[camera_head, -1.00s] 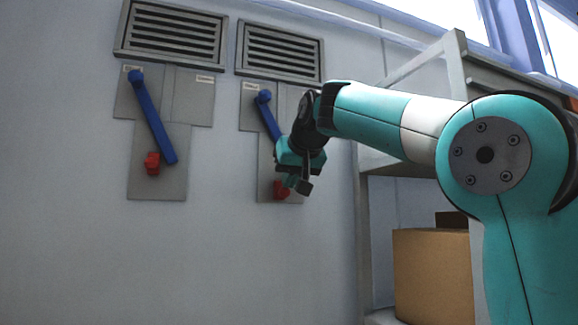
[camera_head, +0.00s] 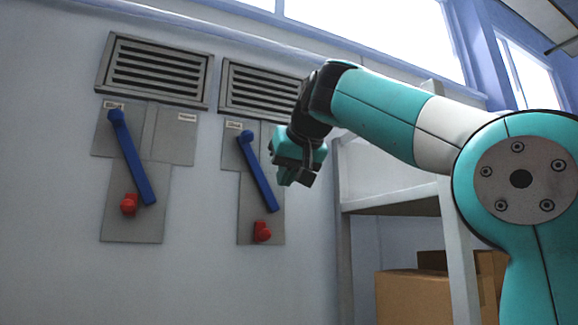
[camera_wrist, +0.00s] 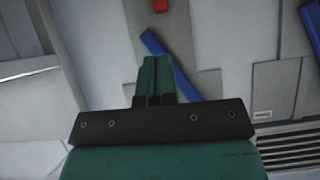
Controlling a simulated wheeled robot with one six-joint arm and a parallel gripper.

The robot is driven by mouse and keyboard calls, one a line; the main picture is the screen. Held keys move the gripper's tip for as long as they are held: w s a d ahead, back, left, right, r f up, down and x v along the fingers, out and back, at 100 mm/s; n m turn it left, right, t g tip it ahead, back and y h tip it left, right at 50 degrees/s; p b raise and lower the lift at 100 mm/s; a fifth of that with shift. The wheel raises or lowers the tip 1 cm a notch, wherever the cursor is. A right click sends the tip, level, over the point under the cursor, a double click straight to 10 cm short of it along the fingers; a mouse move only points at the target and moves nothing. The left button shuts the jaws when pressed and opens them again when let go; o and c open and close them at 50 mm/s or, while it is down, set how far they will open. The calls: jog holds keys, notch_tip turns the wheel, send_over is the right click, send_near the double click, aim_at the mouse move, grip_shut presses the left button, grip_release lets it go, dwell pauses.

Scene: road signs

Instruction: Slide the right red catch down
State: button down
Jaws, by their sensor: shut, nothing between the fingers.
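The right red catch (camera_head: 262,231) sits low on the right grey panel, just below the lower end of the right blue lever (camera_head: 258,172). In the wrist view the right red catch (camera_wrist: 160,5) is cut by the top edge, and the right blue lever (camera_wrist: 168,58) is partly hidden behind the fingers. My gripper (camera_head: 291,180) is shut and empty, in front of the wall. It appears right of the lever and higher than the catch, apart from the catch. The shut fingers also show in the wrist view (camera_wrist: 155,72).
A left grey panel carries another blue lever (camera_head: 132,158) and the left red catch (camera_head: 129,204). Vents (camera_head: 155,70) are above both panels. A shelf frame (camera_head: 395,203) with cardboard boxes (camera_head: 425,297) stands at the right. The wall below the panels is clear.

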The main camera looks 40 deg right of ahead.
jog(key=shift+v, duration=1)
jog(key=a+f+n+g+y+b, duration=0.1)
jog(key=a+f+n+g+b, duration=0.3)
jog(key=f, duration=0.8)
jog(key=s+a+f+n+t+y+b, duration=0.15)
jog(key=a+f, duration=0.35)
jog(key=f, duration=0.7)
jog(key=a+f+n+g+y+b, duration=0.25)
jog(key=a+f+b, duration=0.2)
jog(key=f, duration=0.75)
jog(key=s+a+f+n+g+y+b, duration=0.1)
jog(key=s+a+f+g+b, duration=0.1)
jog(key=s+f, duration=0.7)
jog(key=s+a+f+n+g+y+b, duration=0.1)
jog(key=s+a+f+g+b, duration=0.2)
jog(key=s+a+f, duration=0.3)
notch_tip(320, 180, down, 8)
jog(key=s, duration=0.3)
jog(key=shift+a+g, duration=0.25)
jog(key=shift+g, duration=0.15)
jog(key=shift+r, duration=0.2)
